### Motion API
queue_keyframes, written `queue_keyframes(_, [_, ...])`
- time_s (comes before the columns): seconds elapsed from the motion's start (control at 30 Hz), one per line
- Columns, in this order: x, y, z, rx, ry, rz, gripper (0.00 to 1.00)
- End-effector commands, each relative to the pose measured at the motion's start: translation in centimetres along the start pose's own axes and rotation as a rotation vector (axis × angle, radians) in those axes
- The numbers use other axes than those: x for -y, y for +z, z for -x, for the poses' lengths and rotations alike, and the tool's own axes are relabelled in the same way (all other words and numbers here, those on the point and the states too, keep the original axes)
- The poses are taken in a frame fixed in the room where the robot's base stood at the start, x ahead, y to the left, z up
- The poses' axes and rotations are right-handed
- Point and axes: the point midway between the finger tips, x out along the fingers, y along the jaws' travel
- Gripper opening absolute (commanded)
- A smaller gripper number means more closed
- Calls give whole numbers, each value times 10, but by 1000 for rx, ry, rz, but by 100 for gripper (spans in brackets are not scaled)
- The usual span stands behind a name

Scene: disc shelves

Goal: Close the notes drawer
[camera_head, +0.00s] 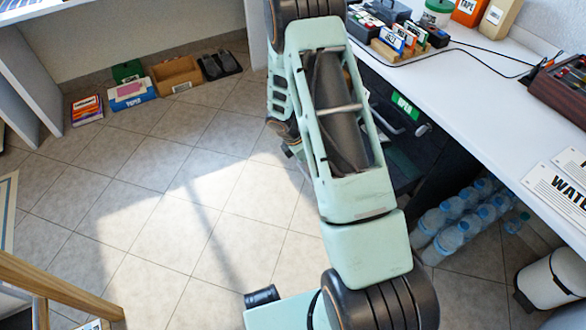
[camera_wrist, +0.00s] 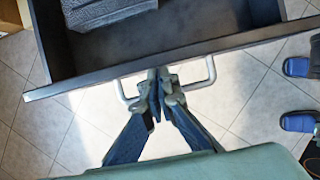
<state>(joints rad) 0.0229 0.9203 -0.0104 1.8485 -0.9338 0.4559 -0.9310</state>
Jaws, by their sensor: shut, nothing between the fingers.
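An open dark drawer (camera_wrist: 200,45) fills the upper part of the wrist view, with a folded grey item (camera_wrist: 105,10) inside. Its pale bar handle (camera_wrist: 210,72) sticks out from the front panel. My gripper (camera_wrist: 158,76) is shut and empty, with its fingertips at the middle of the handle, hiding part of it. I cannot tell whether they touch the panel. In the head view, the dark drawer cabinet (camera_head: 415,155) stands under the desk, partly behind my arm, and my gripper is hidden. No notes label can be read on the open drawer.
Water bottles (camera_head: 465,220) stand on the floor right of the cabinet, near a white bin (camera_head: 552,280). The white desk (camera_head: 470,85) runs above the cabinet. Blue slippers (camera_wrist: 298,121) lie on the floor at the right.

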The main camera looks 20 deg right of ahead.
Motion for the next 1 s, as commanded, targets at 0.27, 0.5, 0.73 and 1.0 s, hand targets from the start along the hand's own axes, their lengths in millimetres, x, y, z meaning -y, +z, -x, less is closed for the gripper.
queue_keyframes(0.27, [2, 79, -27, 3, -4, -8, 0])
queue_keyframes(0.5, [2, 138, -52, 2, -3, -8, 0])
queue_keyframes(0.73, [2, 183, -72, 1, -2, -6, 0])
queue_keyframes(1.0, [1, 212, -84, 1, -1, -2, 0])
